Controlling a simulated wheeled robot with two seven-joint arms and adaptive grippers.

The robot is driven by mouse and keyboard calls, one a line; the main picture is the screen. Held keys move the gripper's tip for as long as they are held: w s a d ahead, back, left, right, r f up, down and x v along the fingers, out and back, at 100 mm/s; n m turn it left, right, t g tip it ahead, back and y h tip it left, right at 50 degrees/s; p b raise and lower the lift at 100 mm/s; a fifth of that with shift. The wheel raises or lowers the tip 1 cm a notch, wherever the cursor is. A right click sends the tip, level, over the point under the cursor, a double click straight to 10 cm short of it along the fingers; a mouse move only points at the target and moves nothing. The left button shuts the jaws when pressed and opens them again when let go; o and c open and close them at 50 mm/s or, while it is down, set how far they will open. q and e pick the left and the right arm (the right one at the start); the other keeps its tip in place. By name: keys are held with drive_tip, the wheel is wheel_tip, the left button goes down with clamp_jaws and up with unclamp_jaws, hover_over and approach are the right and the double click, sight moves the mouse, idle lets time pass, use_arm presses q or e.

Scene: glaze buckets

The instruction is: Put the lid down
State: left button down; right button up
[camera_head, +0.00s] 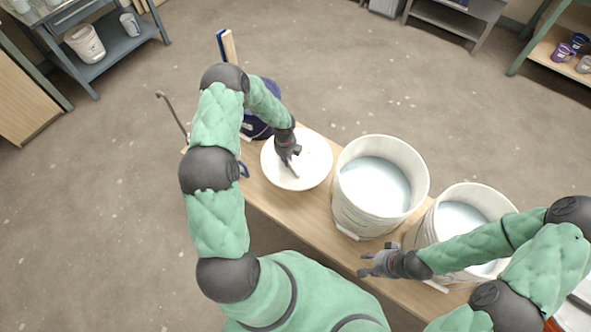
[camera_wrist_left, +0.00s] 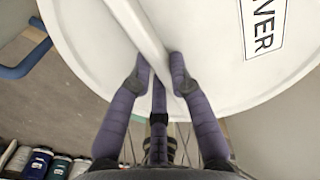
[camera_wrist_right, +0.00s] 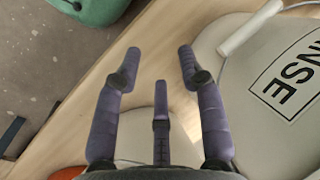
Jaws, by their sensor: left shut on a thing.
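The round white lid (camera_head: 311,174) is over the left part of the wooden table, left of the buckets. My left gripper (camera_head: 289,165) is shut on the raised bar across its top. In the left wrist view the fingers (camera_wrist_left: 160,75) pinch this bar, and the lid (camera_wrist_left: 90,30) carries a label ending in "VER". I cannot tell whether the lid touches the table. My right gripper (camera_head: 370,263) is open and empty in front of the buckets; its fingers (camera_wrist_right: 157,65) are spread beside a bucket lettered "NSE" (camera_wrist_right: 250,100).
A bucket of pale liquid (camera_head: 350,205) stands right of the lid, and a second one (camera_head: 450,195) stands further right. A dark blue object (camera_head: 262,125) sits at the table's left end. Small jars (camera_wrist_left: 38,160) are below the lid in the left wrist view.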

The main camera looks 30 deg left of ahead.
use_arm(q)
wheel_tip(320, 180, down, 10)
drive_tip(key=b, duration=0.3)
drive_tip(key=shift+r+b, duration=0.25)
drive_tip(key=shift+b, duration=0.1)
drive_tip(key=shift+f, duration=0.15)
drive_tip(key=c, duration=1.1)
unclamp_jaws()
drive_tip(key=shift+c, duration=0.2)
drive_tip(key=shift+s, duration=0.1)
